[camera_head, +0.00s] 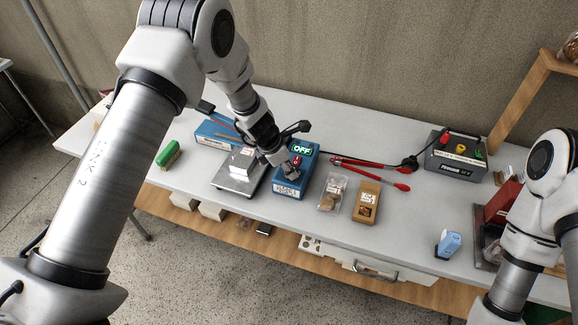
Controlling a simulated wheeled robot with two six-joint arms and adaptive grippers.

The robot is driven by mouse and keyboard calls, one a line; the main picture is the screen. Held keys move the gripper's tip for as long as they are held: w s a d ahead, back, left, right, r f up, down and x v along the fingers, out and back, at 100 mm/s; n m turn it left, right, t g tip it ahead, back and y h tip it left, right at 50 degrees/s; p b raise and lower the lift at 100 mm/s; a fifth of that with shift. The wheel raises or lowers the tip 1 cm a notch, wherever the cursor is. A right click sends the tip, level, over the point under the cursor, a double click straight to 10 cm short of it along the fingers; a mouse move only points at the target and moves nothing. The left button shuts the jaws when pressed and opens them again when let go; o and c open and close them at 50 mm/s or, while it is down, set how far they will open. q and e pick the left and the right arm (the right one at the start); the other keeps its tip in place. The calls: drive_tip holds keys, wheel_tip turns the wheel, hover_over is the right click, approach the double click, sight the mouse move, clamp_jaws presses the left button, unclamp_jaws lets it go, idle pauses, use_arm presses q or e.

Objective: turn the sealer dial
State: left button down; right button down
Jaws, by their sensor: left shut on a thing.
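The small blue box (286,189) stands on the table near its middle. Its green display (302,149) reads OFF, and a little red shows just below it. My left gripper (291,167) reaches down over this box and is shut on what appears to be the dial on its top face. The fingers hide most of the dial, so its angle cannot be made out. My right arm comes in at the right edge, and its gripper is out of view.
A scale (240,174) with a white block stands just left of the blue box. A clear bag (332,193) and a brown package (367,202) stand right of it. Red-handled tools (370,166) lie behind. A grey box with coloured knobs (455,155) stands farther right.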

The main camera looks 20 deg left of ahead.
use_arm(q)
drive_tip(key=m+g+p, duration=0.1)
drive_tip(key=m, duration=0.1)
drive_tip(key=shift+m+h, duration=0.3)
drive_tip(key=shift+m, duration=0.1)
drive_tip(key=shift+m+g, duration=0.3)
drive_tip(key=shift+m, duration=0.6)
drive_tip(key=shift+w+f+m+g, duration=0.15)
drive_tip(key=shift+m+g, duration=0.15)
drive_tip(key=shift+m, duration=0.6)
drive_tip(key=m+g+b, duration=0.1)
drive_tip(key=m, duration=0.2)
drive_tip(key=shift+m+g+b, duration=0.3)
drive_tip(key=shift+m+b, duration=0.05)
drive_tip(key=shift+m, duration=0.05)
drive_tip(key=m+g+b, duration=0.1)
drive_tip(key=m, duration=0.2)
drive_tip(key=shift+w+m+b, duration=0.1)
drive_tip(key=shift+m+b, duration=0.2)
drive_tip(key=shift+b, duration=0.1)
drive_tip(key=m+g+y+b, duration=0.1)
drive_tip(key=m, duration=0.2)
drive_tip(key=shift+m+g+b, duration=0.4)
drive_tip(key=shift+m+b, duration=0.1)
drive_tip(key=shift+m, duration=0.7)
drive_tip(key=shift+y, duration=0.3)
